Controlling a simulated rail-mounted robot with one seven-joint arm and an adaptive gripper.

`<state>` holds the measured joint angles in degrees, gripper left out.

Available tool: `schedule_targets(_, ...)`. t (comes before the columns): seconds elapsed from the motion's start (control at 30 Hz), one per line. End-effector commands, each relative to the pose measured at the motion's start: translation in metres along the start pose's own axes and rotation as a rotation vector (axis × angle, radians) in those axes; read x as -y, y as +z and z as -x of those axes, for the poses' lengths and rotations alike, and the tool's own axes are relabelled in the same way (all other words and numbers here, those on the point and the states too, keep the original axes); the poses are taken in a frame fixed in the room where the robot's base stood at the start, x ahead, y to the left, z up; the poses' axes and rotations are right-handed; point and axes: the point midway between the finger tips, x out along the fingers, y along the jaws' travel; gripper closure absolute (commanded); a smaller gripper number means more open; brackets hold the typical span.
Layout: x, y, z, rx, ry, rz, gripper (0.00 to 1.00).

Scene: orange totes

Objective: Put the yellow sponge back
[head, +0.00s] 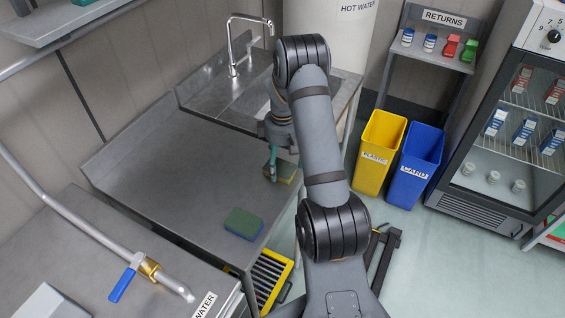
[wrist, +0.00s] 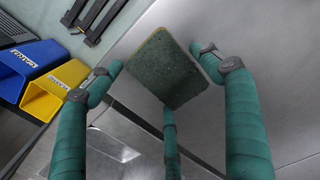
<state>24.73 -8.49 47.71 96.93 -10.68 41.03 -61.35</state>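The yellow sponge (head: 287,174) lies near the front edge of the steel worktop (head: 165,170). Its top is dark green and its side is yellow-tan. In the wrist view the sponge (wrist: 165,68) fills the space between my green fingers, with its green face toward the camera. My gripper (head: 272,176) points down at it, also in the wrist view (wrist: 155,62). The two side fingers stand wide on either side, with a gap visible at the left one. A third finger shows at its lower edge; whether that finger touches is hard to tell.
A second sponge (head: 243,223), green on top with a blue side, lies nearer on the worktop. A sink with a tap (head: 236,55) is behind. Yellow (head: 377,155) and blue (head: 415,165) bins stand right. A RETURNS shelf (head: 440,50) holds small items.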

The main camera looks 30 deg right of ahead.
Motion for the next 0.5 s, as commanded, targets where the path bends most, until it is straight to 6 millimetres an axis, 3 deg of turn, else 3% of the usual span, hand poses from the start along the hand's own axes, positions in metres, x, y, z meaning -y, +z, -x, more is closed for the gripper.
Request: schedule_targets(0.5, -0.0007, -0.0005, 0.0084, -0.002, 0.002, 0.000, 0.13)
